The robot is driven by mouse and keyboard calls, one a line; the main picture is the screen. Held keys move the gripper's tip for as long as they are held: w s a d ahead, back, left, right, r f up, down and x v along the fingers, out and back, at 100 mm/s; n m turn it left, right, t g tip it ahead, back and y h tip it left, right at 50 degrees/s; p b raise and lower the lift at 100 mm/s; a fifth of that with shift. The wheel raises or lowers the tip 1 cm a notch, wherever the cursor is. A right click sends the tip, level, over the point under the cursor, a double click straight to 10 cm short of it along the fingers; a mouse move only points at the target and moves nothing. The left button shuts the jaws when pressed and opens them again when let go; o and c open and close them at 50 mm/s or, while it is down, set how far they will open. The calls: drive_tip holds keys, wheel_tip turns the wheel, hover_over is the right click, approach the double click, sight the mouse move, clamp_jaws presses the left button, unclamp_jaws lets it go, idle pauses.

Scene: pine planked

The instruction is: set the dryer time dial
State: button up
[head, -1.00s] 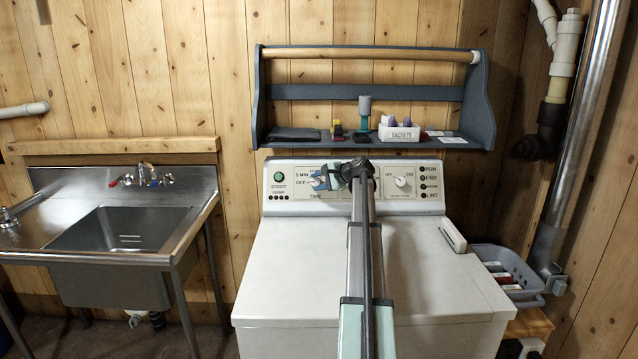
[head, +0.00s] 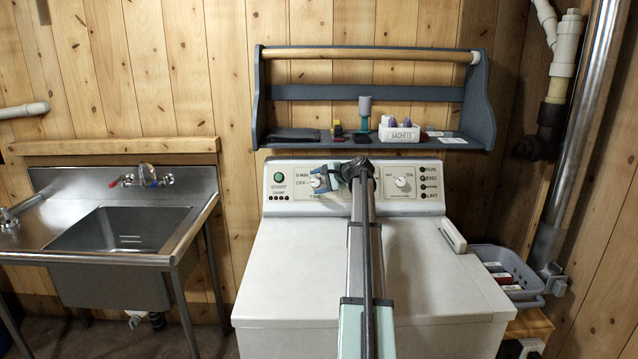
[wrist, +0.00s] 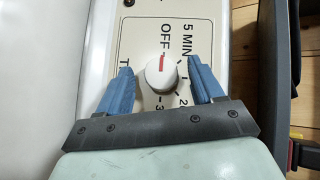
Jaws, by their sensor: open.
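The time dial (wrist: 158,80) is a round white knob with a red mark on the dryer's panel. In the wrist view the red mark points at the word OFF. My gripper (wrist: 158,67) is open, its two blue fingers on either side of the dial with a visible gap at each side. In the head view the dial (head: 315,180) shows just left of my gripper (head: 319,180); the fingers partly cover it and its printed scale. The dryer (head: 290,270) stands against the wall.
A second white knob (head: 401,182) sits right of my gripper on the panel, and a green start button (head: 278,178) sits left. A blue-grey shelf (head: 305,143) holding small items hangs above. A steel sink (head: 130,230) stands at left, a grey basket (head: 513,270) at right.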

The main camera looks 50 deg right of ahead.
drive_tip(key=v, duration=1.3)
drive_tip(key=shift+s+r, duration=0.2)
drive_tip(key=shift+s, duration=0.1)
